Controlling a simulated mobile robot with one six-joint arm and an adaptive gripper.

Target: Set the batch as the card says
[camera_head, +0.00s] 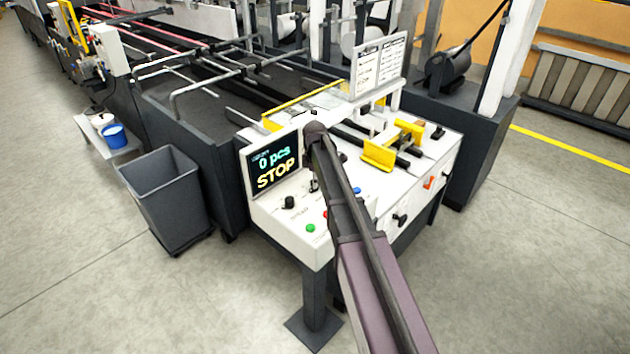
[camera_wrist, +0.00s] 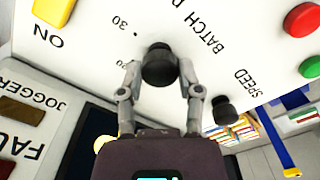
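The batch knob (camera_wrist: 158,65) is black and round, on a white panel with the marks 20 and 30 and partly cut-off "BATCH" lettering. My gripper (camera_wrist: 160,70) has one finger on each side of this knob, with what looks like a small gap at each side. In the head view my gripper (camera_head: 314,186) is over the console and largely hides the knob. The display (camera_head: 274,162) reads "0 pcs" and "STOP". The card (camera_head: 378,66) stands above the console as white sheets; its text is too small to read.
A speed knob (camera_wrist: 225,110) sits close to my right finger. Red (camera_wrist: 302,19) and green (camera_wrist: 310,67) buttons and a yellow ON switch (camera_wrist: 54,11) are nearby. Yellow guides (camera_head: 380,153) stand on the console top. A grey bin (camera_head: 165,200) stands left; the floor in front is clear.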

